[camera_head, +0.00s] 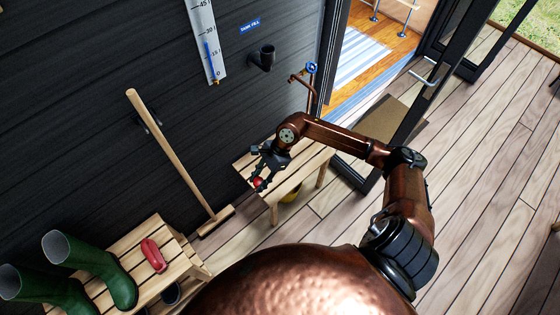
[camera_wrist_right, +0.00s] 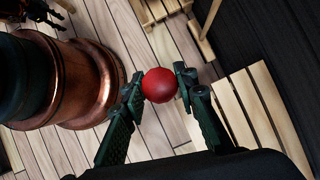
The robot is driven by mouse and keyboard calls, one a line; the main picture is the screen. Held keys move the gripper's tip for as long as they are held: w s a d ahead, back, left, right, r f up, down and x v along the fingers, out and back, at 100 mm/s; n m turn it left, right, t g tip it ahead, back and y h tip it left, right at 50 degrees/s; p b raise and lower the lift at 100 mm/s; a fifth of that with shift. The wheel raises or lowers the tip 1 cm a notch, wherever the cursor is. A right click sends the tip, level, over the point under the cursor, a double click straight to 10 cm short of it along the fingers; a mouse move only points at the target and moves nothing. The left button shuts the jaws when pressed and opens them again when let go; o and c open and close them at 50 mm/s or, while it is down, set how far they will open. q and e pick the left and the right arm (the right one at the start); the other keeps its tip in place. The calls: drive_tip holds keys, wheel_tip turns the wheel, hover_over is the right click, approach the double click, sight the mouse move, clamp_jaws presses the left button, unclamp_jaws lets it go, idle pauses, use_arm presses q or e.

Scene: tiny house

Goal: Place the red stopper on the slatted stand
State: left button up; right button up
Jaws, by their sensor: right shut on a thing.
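The red stopper (camera_head: 258,183) looks like a round red ball. My right gripper (camera_head: 260,177) is shut on it. In the right wrist view the stopper (camera_wrist_right: 159,85) sits between the two dark fingertips, held in the air. A slatted wooden stand (camera_head: 303,172) is by the wall close to the gripper; its slats also show at the right of the wrist view (camera_wrist_right: 262,112), beside the stopper. A second slatted wooden stand (camera_head: 128,247) is at lower left. I cannot tell which one the task names. My left gripper is not in view.
Green boots (camera_head: 105,270) and a red object (camera_head: 153,255) are on the lower-left stand. A wooden broom (camera_head: 170,150) leans on the dark wall between the stands. A copper pipe with a blue valve (camera_head: 311,70) rises behind the nearer stand. A glass door (camera_head: 410,100) stands open at right.

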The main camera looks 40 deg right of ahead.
use_arm(q)
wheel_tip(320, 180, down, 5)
drive_tip(key=b, duration=0.4)
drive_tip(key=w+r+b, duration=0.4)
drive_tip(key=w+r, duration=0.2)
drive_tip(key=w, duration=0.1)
use_arm(e)
drive_tip(key=w+d+f+m+t+b, duration=0.1)
drive_tip(key=w+d+f+m, duration=0.1)
drive_tip(key=d+f, duration=0.3)
drive_tip(key=w+d+f+m+t+h+b, duration=0.1)
drive_tip(key=w+d+f+m+b, duration=0.1)
drive_tip(key=w+d+f, duration=0.3)
drive_tip(key=w+d+f+m+t+b, duration=0.1)
drive_tip(key=w+d+f, duration=0.3)
drive_tip(key=f, duration=0.8)
drive_tip(key=shift+d+m+b, duration=0.5)
drive_tip(key=shift+d+m, duration=0.1)
drive_tip(key=shift+m, duration=0.3)
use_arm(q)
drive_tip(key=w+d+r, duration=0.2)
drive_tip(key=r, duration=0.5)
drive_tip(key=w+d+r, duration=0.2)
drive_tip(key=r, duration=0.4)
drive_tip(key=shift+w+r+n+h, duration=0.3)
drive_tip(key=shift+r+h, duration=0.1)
use_arm(e)
drive_tip(key=shift+r, duration=0.1)
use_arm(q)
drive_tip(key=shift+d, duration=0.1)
